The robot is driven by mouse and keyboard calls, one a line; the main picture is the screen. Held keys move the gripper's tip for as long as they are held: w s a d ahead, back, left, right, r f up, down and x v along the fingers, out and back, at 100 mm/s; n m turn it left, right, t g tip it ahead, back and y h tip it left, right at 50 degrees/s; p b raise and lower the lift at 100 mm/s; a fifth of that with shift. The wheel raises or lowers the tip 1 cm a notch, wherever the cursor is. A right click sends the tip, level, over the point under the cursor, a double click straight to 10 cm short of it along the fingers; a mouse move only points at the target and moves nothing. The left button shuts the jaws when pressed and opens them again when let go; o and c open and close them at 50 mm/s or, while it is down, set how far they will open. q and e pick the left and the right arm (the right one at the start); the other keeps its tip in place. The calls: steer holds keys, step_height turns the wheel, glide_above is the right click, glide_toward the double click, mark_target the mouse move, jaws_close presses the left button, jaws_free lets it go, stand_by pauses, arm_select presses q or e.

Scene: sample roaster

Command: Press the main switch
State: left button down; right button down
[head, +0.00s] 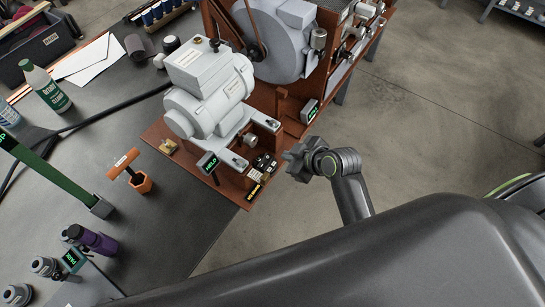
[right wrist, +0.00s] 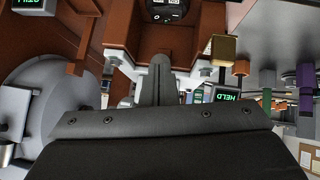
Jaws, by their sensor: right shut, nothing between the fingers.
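A small black switch block (head: 264,162) with light-marked keys sits at the front corner of the red-brown machine base. I cannot tell for sure which of its parts is the main switch. A black panel with white marks (right wrist: 168,10) shows at the top of the right wrist view, partly cut off. My right gripper (head: 291,163) is shut and empty, just right of the switch block in the head view, with a small gap in the picture. Its closed fingers (right wrist: 160,72) point toward the panel in the right wrist view; contact is not visible. My left gripper is not in view.
A grey motor (head: 208,95) stands on the base, beside a small green-lit display (head: 208,163) reading HELD. A second display (head: 310,111) sits behind. An orange-handled tool (head: 128,168) and bottles stand left. Open floor (head: 430,130) lies right.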

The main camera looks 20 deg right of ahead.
steer(key=shift+w, duration=0.1)
glide_above(266, 157)
steer(key=s, duration=0.3)
steer(key=f, duration=0.7)
steer(key=shift+d+f, duration=0.1)
steer(key=shift+d, duration=0.15)
steer(key=shift+w+d+f, duration=0.1)
steer(key=shift+d+f, duration=0.05)
steer(key=shift+f, duration=0.45)
steer(key=shift+d+f, duration=0.1)
steer(key=shift+f, duration=0.45)
steer(key=shift+w+d+f, duration=0.1)
steer(key=shift+d+f, duration=0.05)
steer(key=shift+f, duration=0.55)
